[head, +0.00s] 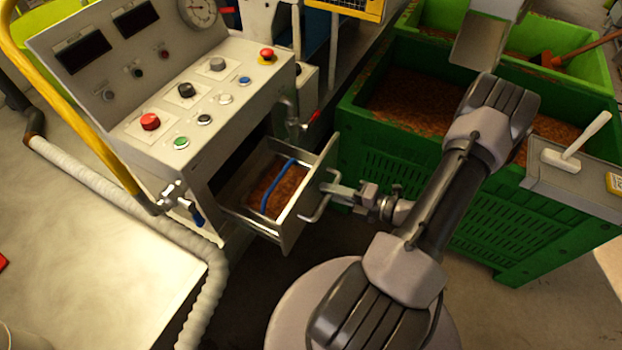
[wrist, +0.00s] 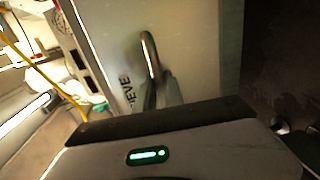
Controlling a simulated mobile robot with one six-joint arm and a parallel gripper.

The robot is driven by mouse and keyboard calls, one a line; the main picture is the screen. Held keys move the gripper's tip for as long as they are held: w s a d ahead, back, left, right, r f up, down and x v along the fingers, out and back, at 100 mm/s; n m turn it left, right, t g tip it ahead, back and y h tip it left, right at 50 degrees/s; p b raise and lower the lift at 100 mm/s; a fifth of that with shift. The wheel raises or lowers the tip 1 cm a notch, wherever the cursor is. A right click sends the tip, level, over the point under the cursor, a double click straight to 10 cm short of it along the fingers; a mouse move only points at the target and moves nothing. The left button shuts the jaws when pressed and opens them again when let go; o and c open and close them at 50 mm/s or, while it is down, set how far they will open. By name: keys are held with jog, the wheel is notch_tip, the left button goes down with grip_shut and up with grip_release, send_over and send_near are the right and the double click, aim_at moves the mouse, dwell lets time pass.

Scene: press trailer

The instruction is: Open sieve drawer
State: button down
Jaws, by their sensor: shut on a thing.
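The sieve drawer (head: 291,229) is pulled partly out of the control cabinet, below its button panel. Inside it are brown crumbly material (head: 280,190) and a blue curved bar (head: 278,184). Its pale front, with part of the "SIEVE" lettering, fills the middle of the wrist view (wrist: 195,50). My gripper (head: 330,188) is at the drawer's front, shut on the metal handle (head: 314,213). In the wrist view the handle (wrist: 149,58) stands upright on the front; the gripper's body hides its lower part.
The control cabinet (head: 215,65) carries buttons and a gauge. A green crate (head: 480,215) of brown material stands right of the drawer, close to my arm. A white hose (head: 215,275) and pale surface (head: 100,270) lie left. Dark floor shows before the drawer.

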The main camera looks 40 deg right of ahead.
jog(key=shift+f+v, duration=0.15)
jog(key=shift+v, duration=0.6)
jog(key=shift+f+v, duration=0.15)
jog(key=shift+v, duration=0.6)
jog(key=c, duration=1.5)
grip_release()
jog(key=shift+o, duration=0.2)
jog(key=shift+s, duration=0.1)
jog(key=p+v, duration=0.3)
jog(key=v, duration=1.4)
jog(key=shift+s+p, duration=0.25)
jog(key=shift+p, duration=0.15)
